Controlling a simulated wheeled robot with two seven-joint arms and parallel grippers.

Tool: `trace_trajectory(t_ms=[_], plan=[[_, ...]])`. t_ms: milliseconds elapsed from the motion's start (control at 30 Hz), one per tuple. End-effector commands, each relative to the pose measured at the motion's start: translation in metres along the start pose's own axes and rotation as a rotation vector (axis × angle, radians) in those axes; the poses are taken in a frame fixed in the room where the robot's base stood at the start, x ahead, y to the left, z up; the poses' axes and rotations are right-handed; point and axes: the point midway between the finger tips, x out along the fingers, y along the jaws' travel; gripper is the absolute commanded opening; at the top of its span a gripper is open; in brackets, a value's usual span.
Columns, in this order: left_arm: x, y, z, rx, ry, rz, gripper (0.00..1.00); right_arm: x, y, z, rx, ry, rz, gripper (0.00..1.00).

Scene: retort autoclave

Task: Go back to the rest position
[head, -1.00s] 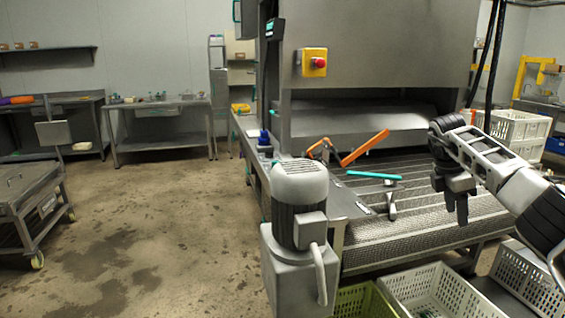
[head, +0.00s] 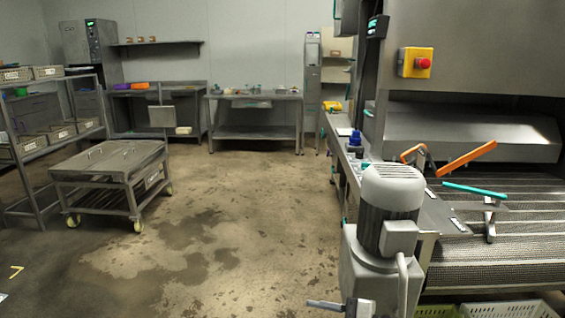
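Neither of my grippers shows clearly in the head view. A small grey piece with a dark finger-like end (head: 326,305) pokes in at the bottom edge, in front of the grey motor's housing. It is cut off, and I cannot tell whether it is part of my arm. No arm link or held object is in sight.
The autoclave machine (head: 468,55) with its mesh conveyor (head: 510,255) stands at right. A grey motor (head: 391,205) is at its near corner. Crates (head: 505,311) show low right. A wheeled cart (head: 115,165) and shelf rack (head: 35,147) stand left. The middle floor (head: 235,215) is open.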

Motion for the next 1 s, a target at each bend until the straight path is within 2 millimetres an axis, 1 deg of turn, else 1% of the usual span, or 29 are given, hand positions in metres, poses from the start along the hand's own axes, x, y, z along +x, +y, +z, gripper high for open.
trace_trajectory(t_ms=[33, 100, 167, 200, 267, 300, 367, 400, 500, 600, 700, 733, 1000], plan=[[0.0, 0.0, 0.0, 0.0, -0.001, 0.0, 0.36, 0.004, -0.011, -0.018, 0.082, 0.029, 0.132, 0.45], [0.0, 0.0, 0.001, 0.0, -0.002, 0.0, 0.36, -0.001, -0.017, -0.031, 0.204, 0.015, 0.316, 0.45], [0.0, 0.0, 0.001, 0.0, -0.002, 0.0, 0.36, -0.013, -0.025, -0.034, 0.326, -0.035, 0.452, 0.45], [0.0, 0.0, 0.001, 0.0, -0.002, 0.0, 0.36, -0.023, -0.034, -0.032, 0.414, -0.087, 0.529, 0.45], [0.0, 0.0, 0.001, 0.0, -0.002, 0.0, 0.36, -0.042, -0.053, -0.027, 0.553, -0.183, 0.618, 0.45], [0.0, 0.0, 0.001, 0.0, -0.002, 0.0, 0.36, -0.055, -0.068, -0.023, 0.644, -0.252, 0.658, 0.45], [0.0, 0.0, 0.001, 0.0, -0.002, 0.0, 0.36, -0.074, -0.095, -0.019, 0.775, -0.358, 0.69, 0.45], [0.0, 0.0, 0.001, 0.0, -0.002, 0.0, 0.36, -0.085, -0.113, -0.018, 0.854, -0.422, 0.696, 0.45], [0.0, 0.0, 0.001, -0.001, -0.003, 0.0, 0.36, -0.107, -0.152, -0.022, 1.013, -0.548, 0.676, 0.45], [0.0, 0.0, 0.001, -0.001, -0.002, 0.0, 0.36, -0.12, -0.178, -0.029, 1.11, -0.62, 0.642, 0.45], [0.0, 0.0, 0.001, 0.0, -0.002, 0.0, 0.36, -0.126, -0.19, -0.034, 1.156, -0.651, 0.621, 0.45], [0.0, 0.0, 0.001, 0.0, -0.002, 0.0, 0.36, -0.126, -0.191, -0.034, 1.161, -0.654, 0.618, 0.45], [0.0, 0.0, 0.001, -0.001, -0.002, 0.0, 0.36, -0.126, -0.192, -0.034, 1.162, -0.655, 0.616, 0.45]])
